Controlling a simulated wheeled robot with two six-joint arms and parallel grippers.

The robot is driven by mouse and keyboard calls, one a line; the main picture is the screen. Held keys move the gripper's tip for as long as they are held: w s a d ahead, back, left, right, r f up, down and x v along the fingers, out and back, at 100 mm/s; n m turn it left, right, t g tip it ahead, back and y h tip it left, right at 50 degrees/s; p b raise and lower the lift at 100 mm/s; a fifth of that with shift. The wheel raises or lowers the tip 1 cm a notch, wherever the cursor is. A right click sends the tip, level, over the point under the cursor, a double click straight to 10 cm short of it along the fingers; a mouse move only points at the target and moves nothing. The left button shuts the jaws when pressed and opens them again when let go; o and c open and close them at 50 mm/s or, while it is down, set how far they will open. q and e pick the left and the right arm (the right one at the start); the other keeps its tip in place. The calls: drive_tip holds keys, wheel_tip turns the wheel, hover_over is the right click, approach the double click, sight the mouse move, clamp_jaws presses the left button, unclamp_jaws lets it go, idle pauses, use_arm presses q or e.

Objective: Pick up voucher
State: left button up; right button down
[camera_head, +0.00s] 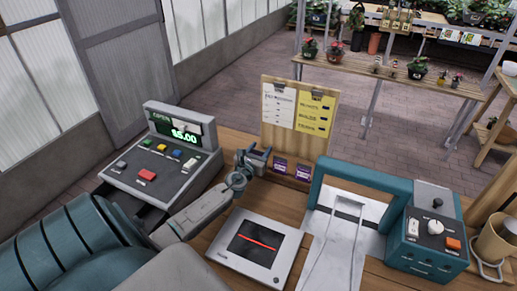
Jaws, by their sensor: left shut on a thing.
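My left arm comes in from the lower left, and its gripper (258,154) is at the left side of the wooden notice board's foot. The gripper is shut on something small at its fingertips. It appears to be a voucher, but it is mostly hidden by the fingers. Two small purple cards (280,166) (303,171), which look like vouchers, stand side by side at the foot of the wooden board (298,92), just right of the gripper. My right gripper is not in view.
A grey cash register (185,160) showing $5.00 stands at the left. A flat scanner (255,248) with a red line lies in front of the gripper. A teal arched machine (360,172) and its control box (428,232) stand at the right. Potted plants fill shelves behind.

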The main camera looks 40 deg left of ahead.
use_arm(q)
drive_tip(key=shift+r+p, duration=0.3)
drive_tip(key=shift+r, duration=0.25)
drive_tip(key=shift+s+r+p, duration=0.2)
drive_tip(key=shift+r+p, duration=0.05)
drive_tip(key=shift+r, duration=0.35)
drive_tip(key=shift+s+r+p, duration=0.2)
drive_tip(key=shift+r+p, duration=0.05)
drive_tip(key=shift+r, duration=0.35)
drive_tip(key=a+r+b+v, duration=0.1)
drive_tip(key=b+v, duration=0.3)
drive_tip(key=v, duration=1.1)
drive_tip(key=shift+s+a+r, duration=0.3)
drive_tip(key=shift+s+a, duration=0.1)
drive_tip(key=shift+a, duration=0.15)
drive_tip(key=shift+f, duration=0.1)
